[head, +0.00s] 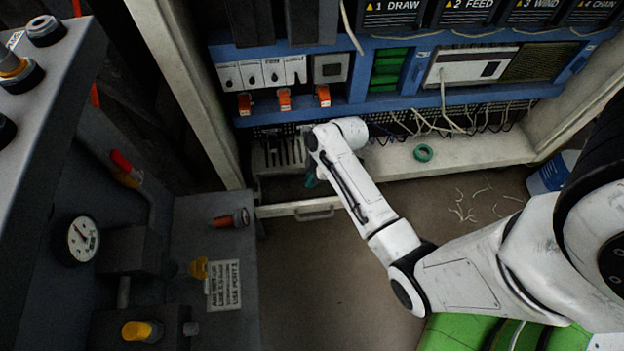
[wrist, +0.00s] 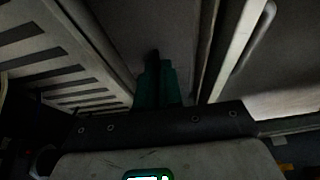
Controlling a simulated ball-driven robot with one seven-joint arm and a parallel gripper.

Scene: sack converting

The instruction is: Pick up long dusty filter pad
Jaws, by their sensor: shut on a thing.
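My gripper (head: 312,178) reaches down into an open drawer at the foot of the cabinet, and my arm hides part of it in the head view. In the wrist view the green fingers of my gripper (wrist: 156,80) are close together, shut on a narrow dark piece. This piece, apparently the long dusty filter pad (wrist: 152,55), shows only a little at the fingertips. The picture is too dark to tell its length or full outline. In the head view the pad cannot be made out.
The drawer front with its handle (head: 314,213) stands close in front of my gripper. A slatted pale panel (wrist: 60,55) lies left in the wrist view. A grey machine with a gauge (head: 83,238) stands left.

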